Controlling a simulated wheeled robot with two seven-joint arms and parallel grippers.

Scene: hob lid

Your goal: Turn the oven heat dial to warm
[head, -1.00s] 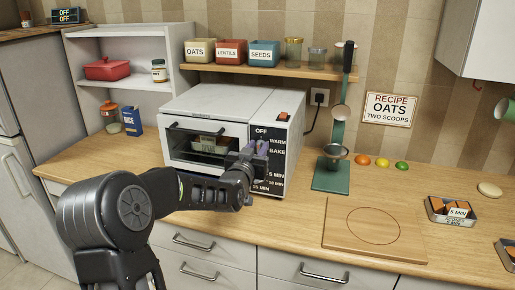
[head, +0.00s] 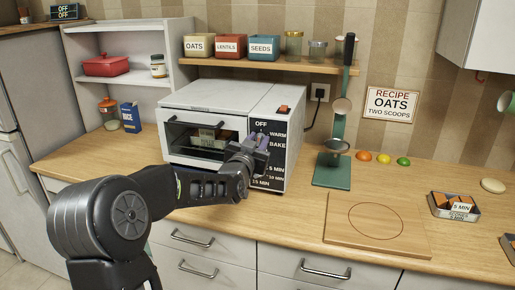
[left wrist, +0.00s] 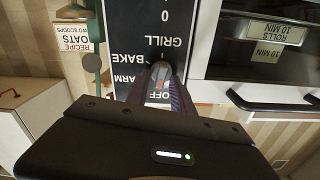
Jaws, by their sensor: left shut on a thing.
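The white oven (head: 215,105) stands on the counter with a black control panel (head: 278,160) on its right side. The panel is lettered OFF, WARM and BAKE at the top, with minute marks lower down. My left gripper (head: 257,142) is at the upper part of the panel, below OFF. In the left wrist view the panel appears upside down, and my fingers are shut on the grey heat dial (left wrist: 160,78), beside OFF, WARM and BAKE. A red-orange mark shows between the fingers; which label the dial points to is hard to tell. My right gripper is not in view.
A red switch (head: 284,108) sits on the oven's top right. A green stand (head: 333,168) with a ladle stands right of the oven. The oven door is closed.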

